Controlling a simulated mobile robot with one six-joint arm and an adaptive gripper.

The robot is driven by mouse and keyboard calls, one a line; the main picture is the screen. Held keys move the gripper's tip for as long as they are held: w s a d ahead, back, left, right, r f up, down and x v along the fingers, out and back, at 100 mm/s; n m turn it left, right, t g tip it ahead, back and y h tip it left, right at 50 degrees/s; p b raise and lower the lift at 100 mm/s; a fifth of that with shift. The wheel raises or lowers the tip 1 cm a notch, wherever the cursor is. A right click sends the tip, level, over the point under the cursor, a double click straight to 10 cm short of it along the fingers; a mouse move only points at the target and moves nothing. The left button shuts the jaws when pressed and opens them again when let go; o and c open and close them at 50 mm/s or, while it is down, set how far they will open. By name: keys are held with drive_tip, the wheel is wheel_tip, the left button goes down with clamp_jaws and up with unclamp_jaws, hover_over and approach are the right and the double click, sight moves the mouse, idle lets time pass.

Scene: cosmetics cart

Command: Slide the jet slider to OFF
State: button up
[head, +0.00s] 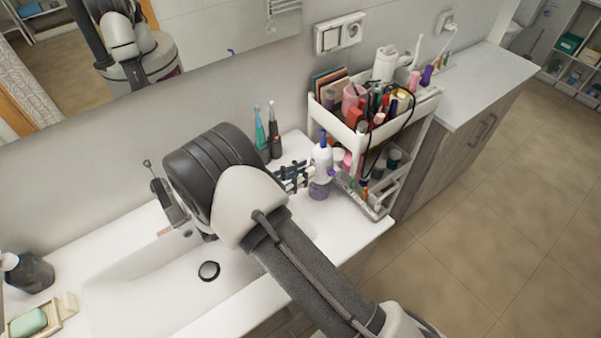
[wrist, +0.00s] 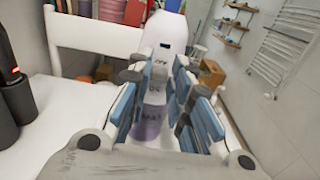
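A white handheld device with a blue top and a translucent purple lower part (head: 322,155) stands upright on the counter, left of the cosmetics cart. In the wrist view its white upper body (wrist: 165,33) is straight ahead, with small dark lettering lower down. The slider itself is too small and partly covered to make out its position. My gripper (head: 298,174) points at the device from the left. In the wrist view my gripper (wrist: 160,82) is open, with its blue-padded fingers apart and the device showing between them. I cannot tell whether a fingertip touches it.
The white cart (head: 345,131) holds many cosmetics close behind the device. Two electric toothbrushes, one teal (head: 260,130) and one dark (head: 274,128), stand behind my gripper. The sink (head: 150,285) lies left of my arm. The counter's front right is clear.

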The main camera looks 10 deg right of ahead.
drive_tip(key=o, duration=0.3)
drive_tip(key=v, duration=1.2)
drive_tip(key=shift+r, duration=0.1)
idle(0.3)
